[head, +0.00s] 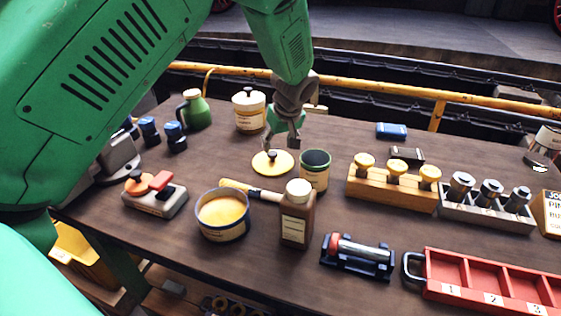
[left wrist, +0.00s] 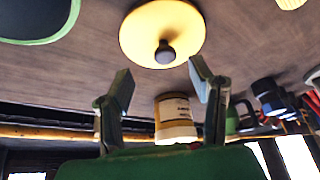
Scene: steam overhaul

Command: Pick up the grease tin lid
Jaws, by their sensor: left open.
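The grease tin lid (head: 265,165) is a round yellow disc with a small dark knob, lying flat on the wooden bench. It also shows in the left wrist view (left wrist: 150,28), knob toward me. My left gripper (head: 284,142) is open and empty, just above and behind the lid in the head view. Its two fingers (left wrist: 161,80) stand apart in the left wrist view, with the lid beyond their tips, and do not appear to touch it. An open tin of yellow grease (head: 222,213) stands in front of the lid. My right gripper is not in view.
A brown bottle (head: 297,215) and a brush (head: 250,190) are in front. A lidded cream pot (head: 249,112) stands behind. Wooden and metal racks (head: 392,190) and a red tray (head: 480,280) lie to the right.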

